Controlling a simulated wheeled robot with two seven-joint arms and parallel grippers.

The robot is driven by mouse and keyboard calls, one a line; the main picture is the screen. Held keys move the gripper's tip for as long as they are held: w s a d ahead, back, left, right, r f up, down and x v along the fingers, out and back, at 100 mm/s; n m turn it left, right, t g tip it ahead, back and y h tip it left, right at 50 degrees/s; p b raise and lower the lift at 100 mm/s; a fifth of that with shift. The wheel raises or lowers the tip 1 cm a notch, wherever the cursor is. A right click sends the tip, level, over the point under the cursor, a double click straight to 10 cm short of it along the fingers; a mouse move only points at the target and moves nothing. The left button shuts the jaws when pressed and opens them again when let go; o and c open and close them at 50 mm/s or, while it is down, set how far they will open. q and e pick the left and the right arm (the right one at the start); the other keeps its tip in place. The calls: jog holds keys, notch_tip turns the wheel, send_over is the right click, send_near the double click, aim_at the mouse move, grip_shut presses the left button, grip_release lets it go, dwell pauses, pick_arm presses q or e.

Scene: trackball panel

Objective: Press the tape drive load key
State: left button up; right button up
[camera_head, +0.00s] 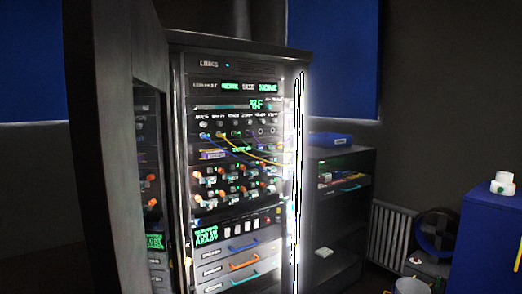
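A tall dark equipment rack (240,42) stands left of centre with its front lit. The lettering is too small to read, so I cannot tell which key, if any, is the tape drive load key. Neither of my grippers is in view.
An open dark door (118,130) stands at the rack's left. Blue and yellow cables (232,148) cross its middle panels. Drawers with coloured handles (243,265) lie below the keys. A shelf unit (340,220), radiator (393,232) and blue cabinet (488,240) stand to the right.

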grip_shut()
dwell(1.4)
